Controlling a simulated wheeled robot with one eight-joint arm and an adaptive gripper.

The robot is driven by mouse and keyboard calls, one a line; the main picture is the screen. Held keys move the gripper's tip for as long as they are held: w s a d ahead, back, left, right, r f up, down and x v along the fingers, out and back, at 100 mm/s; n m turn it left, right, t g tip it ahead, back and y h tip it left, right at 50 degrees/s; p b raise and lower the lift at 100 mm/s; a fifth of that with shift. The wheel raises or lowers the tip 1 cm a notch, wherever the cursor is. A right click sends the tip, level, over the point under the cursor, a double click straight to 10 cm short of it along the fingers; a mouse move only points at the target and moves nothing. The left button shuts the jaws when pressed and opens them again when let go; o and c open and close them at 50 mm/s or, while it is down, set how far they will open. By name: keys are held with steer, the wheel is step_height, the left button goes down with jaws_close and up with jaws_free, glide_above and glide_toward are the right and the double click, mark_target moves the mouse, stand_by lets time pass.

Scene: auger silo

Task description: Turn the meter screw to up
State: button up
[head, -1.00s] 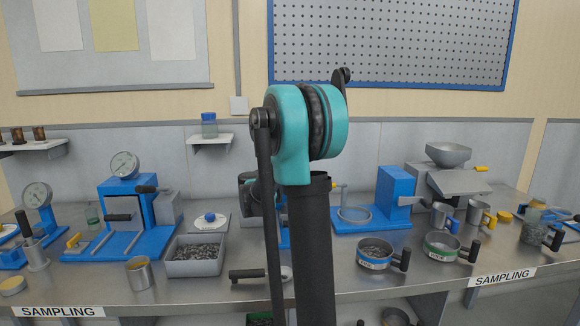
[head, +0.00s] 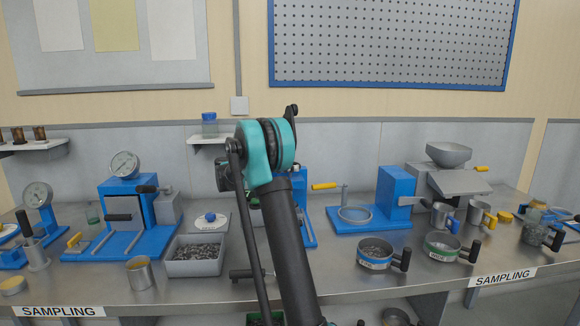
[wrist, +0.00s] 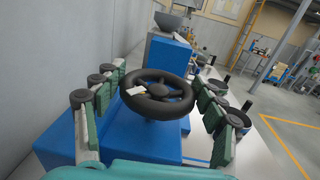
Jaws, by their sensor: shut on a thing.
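A black handwheel (wrist: 158,94), likely the meter screw, sits on top of a blue machine (wrist: 135,138) in the wrist view. A small pale mark shows on the left part of its rim. My gripper (wrist: 162,90) has one green-padded finger on each side of the wheel and is shut on it, though the contact points are hard to see. In the head view my arm hides much of this area, and the wheel cannot be made out there. Part of a blue machine (head: 300,208) shows just right of my arm.
The steel bench holds a grey tray of granules (head: 196,262), a small scale (head: 209,226), a metal cup (head: 139,272) and two sieves (head: 375,255). A blue press with a dial (head: 125,190) stands to the left. A grey wall (wrist: 50,60) rises close on the left in the wrist view.

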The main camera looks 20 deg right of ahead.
steer(key=shift+d+m+g, duration=0.1)
steer(key=shift+m+g, duration=0.5)
steer(key=shift+g, duration=0.3)
steer(key=o, duration=1.2)
steer(key=shift+c, duration=0.2)
steer(key=v, duration=0.7)
steer(key=shift+a, duration=0.25)
steer(key=shift+w, duration=0.1)
